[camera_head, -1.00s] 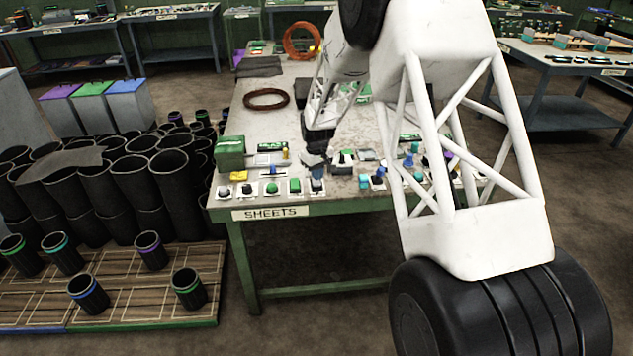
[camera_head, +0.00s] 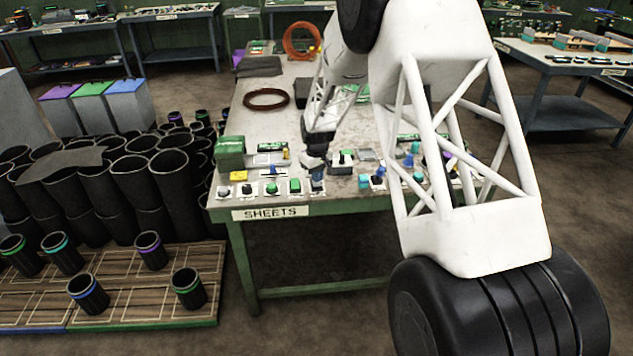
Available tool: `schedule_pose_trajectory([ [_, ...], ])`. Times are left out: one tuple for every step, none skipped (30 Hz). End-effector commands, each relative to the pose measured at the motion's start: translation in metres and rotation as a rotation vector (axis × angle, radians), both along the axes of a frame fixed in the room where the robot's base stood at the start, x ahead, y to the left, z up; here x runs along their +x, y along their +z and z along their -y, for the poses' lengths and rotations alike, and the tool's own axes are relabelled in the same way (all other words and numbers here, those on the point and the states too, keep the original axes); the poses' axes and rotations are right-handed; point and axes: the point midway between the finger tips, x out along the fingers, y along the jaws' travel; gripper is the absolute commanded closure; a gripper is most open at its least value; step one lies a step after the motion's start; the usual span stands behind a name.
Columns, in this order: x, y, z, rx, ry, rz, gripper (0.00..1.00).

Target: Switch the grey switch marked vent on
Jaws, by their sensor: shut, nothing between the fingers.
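Several small switches and buttons on white plates stand along the front edge of the table (camera_head: 345,108). A grey one (camera_head: 223,191) is at the left end, and a blue-grey one (camera_head: 318,187) is at the right end of this front row. Their markings are too small to read, so I cannot tell which one is marked vent. My gripper (camera_head: 317,170) is shut and empty, pointing down just above the blue-grey switch. It hides the top of that switch, and I cannot tell whether they touch or which way the switch is set.
Green buttons (camera_head: 295,186) sit just left of my gripper. A green-topped device (camera_head: 346,157) and blue and teal parts (camera_head: 378,174) stand to its right. A green box (camera_head: 230,151) is at the table's left.

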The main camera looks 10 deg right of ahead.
Motion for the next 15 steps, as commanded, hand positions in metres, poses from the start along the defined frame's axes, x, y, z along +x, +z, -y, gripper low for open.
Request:
schedule_pose_trajectory([
  [0.0, -0.0006, 0.0, 0.0, 0.0, 0.0, 1.0],
  [0.0, -0.001, 0.0, 0.0, 0.0, 0.0, 1.0],
  [0.0, -0.0014, 0.0, 0.0, 0.0, 0.0, 1.0],
  [0.0, -0.0017, 0.0, 0.0, 0.0, 0.0, 1.0],
  [0.0, -0.002, 0.0, 0.0, 0.0, 0.0, 1.0],
  [0.0, -0.0024, 0.0, 0.0, 0.0, 0.0, 1.0],
  [0.0, -0.0027, 0.0, 0.0, 0.0, 0.0, 1.0],
  [0.0, -0.003, 0.0, 0.0, 0.0, 0.0, 1.0],
  [0.0, -0.0034, 0.0, 0.0, 0.0, 0.0, 1.0],
  [0.0, -0.0038, 0.0, 0.0, 0.0, 0.0, 1.0],
  [0.0, -0.0041, 0.0, 0.0, 0.0, 0.0, 1.0],
  [0.0, -0.0045, 0.0, 0.0, 0.0, 0.0, 1.0],
  [0.0, -0.0048, 0.0, 0.0, 0.0, 0.0, 1.0],
  [0.0, -0.0051, 0.0, 0.0, 0.0, 0.0, 1.0],
  [0.0, -0.0055, 0.0, 0.0, 0.0, 0.0, 1.0],
])
